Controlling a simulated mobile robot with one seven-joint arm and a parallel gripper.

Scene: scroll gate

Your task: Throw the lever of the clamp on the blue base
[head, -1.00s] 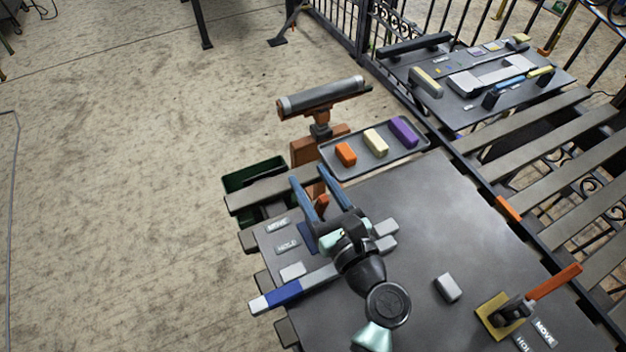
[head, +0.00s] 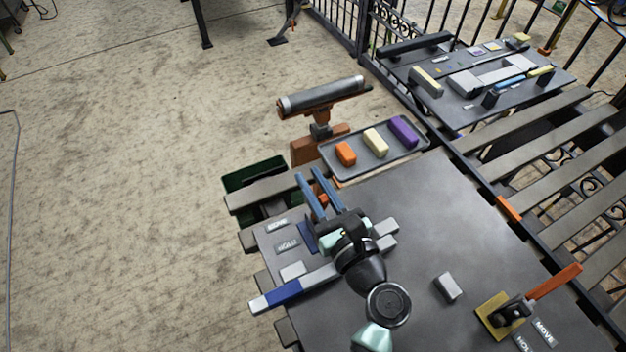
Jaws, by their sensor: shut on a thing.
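The clamp on the blue base stands at the left end of the dark table. A corner of its blue base (head: 304,238) shows beside my gripper, and most of the clamp is hidden under my gripper and wrist. Its orange-red lever (head: 322,200) shows only as a small piece between the fingers. My gripper (head: 308,174) has two blue fingers close together, shut on the lever, with their tips reaching past it towards the far table edge. MOVE (head: 277,226) and HOLD (head: 287,246) labels lie left of the blue base.
A second clamp on a yellow base (head: 490,316), with an orange lever (head: 556,281), stands at the right. A grey block (head: 447,287) lies mid-table. A tray (head: 350,172) with orange, cream and purple blocks sits beyond. A blue-and-grey bar (head: 283,292) crosses the left edge.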

